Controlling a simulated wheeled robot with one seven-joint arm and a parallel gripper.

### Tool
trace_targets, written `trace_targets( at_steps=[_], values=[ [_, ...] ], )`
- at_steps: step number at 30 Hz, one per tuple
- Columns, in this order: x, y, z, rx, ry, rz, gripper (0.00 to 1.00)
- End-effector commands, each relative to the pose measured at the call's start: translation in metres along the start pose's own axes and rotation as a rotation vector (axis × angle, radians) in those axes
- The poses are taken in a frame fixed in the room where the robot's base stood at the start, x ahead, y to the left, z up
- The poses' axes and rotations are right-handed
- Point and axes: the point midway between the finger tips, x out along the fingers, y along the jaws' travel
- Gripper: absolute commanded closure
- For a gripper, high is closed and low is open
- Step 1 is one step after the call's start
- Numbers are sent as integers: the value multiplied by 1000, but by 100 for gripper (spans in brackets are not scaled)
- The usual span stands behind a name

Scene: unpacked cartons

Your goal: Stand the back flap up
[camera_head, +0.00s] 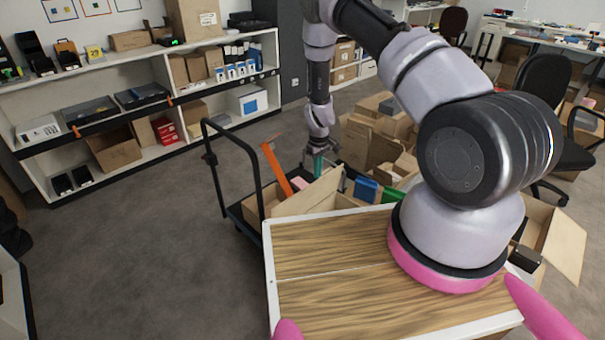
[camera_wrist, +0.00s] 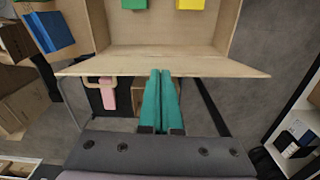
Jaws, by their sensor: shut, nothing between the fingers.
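In the wrist view, an open carton (camera_wrist: 236,40) shows its inside, with a green item (camera_wrist: 134,4) and a yellow item (camera_wrist: 190,4) in it. A tan cardboard flap (camera_wrist: 110,67) runs along its near side and leans outward, seen foreshortened. My gripper (camera_wrist: 160,72) has teal fingers side by side, shut and empty, with the tips at the flap's outer edge; I cannot tell whether they touch it. In the head view, my gripper (camera_head: 318,158) is at the far side of the carton area. A raised tan flap (camera_head: 308,194) shows there, and the wooden-topped surface hides much of the carton.
A black trolley handle (camera_head: 207,160) stands left of the carton. An orange bar (camera_head: 275,168) and a blue item (camera_head: 366,188) are close by. Several opened cartons (camera_head: 372,138) crowd behind. A shelf unit (camera_head: 110,112) lines the wall; the left floor is clear.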

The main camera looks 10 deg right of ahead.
Motion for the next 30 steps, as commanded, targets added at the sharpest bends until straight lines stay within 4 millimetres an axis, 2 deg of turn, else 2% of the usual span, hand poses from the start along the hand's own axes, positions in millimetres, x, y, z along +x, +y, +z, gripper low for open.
trace_targets(
  at_steps=[4,8,27,29,30],
  values=[
    [0,0,9,-65,-2,2,100],
    [11,0,9,-71,-3,2,100],
    [111,0,9,-68,-4,1,100],
    [119,0,7,-70,-2,2,100],
    [115,-1,-2,-73,0,5,100]
  ],
)
